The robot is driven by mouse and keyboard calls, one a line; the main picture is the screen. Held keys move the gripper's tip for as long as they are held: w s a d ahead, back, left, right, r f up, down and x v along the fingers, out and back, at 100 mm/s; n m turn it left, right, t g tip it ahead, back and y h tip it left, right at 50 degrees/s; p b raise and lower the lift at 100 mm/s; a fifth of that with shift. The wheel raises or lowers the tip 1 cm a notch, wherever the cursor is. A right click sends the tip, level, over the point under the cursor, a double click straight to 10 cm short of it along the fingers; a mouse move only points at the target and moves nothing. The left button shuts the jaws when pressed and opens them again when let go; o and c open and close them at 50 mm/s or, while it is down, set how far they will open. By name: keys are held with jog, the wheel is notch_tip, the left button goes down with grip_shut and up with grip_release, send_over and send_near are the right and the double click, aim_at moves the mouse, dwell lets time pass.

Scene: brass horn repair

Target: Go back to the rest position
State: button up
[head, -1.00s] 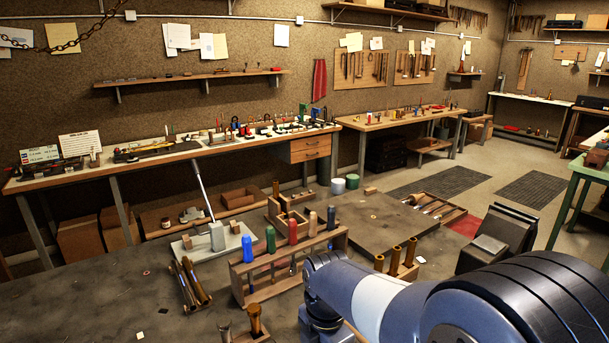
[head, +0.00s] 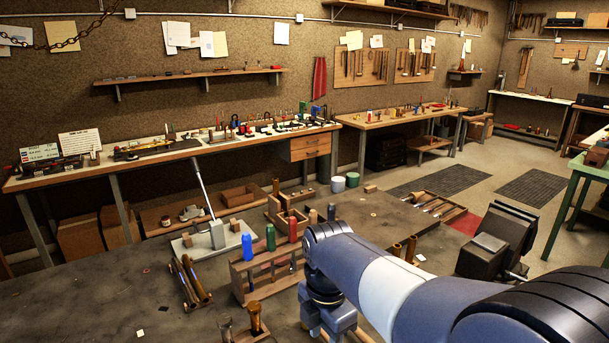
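My arm reaches in from the lower right of the head view over the dark workbench (head: 90,300). A joint of it bends down near the tool rack (head: 252,297), and its lower links run towards the bottom edge. My gripper's fingers do not show, so I cannot see whether it holds anything. The arm hides the right part of the rack and some of the bench behind it.
The rack holds tools with blue (head: 247,247), green (head: 270,238) and red (head: 293,229) handles. The bench's front left is mostly clear.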

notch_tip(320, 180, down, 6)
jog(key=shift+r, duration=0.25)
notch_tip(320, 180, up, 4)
jog(key=p, duration=0.2)
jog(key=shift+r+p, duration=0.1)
jog(key=shift+p, duration=0.2)
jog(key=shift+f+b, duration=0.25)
jog(key=shift+b, duration=0.4)
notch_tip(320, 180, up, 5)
jog(key=p, duration=0.3)
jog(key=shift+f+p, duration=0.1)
jog(key=shift+p, duration=0.2)
